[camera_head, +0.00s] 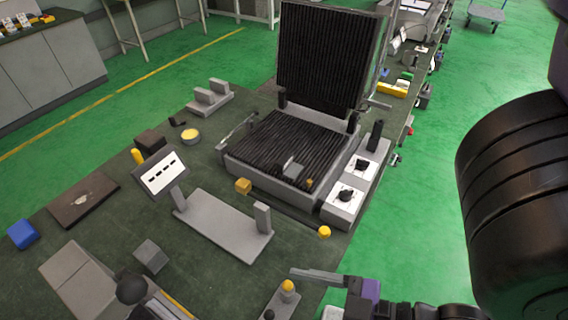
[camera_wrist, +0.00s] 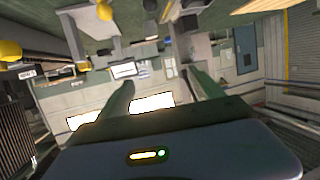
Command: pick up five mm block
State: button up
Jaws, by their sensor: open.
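I cannot tell for certain which piece is the five mm block. A small grey block (camera_head: 292,167) sits on the black ribbed lower plate of the grill-like heating device (camera_head: 262,150). A small yellow block (camera_head: 243,186) lies on the bench in front of that device. My gripper (camera_head: 312,294) is at the bottom of the head view, right of the bench fixtures and apart from both blocks. In the wrist view my gripper (camera_wrist: 155,85) shows two separated fingers with nothing between them.
The device's raised lid (camera_head: 330,55) stands tall.

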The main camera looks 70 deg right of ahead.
aim_at(285, 165)
jog(key=k+j, duration=0.15)
jog(key=j, duration=0.15)
jog(key=k+j, duration=0.1)
jog(key=j, duration=0.25)
jog(key=k+j, duration=0.15)
jog(key=j, duration=0.15)
jog(key=k+j, duration=0.1)
jog(key=j, duration=0.25)
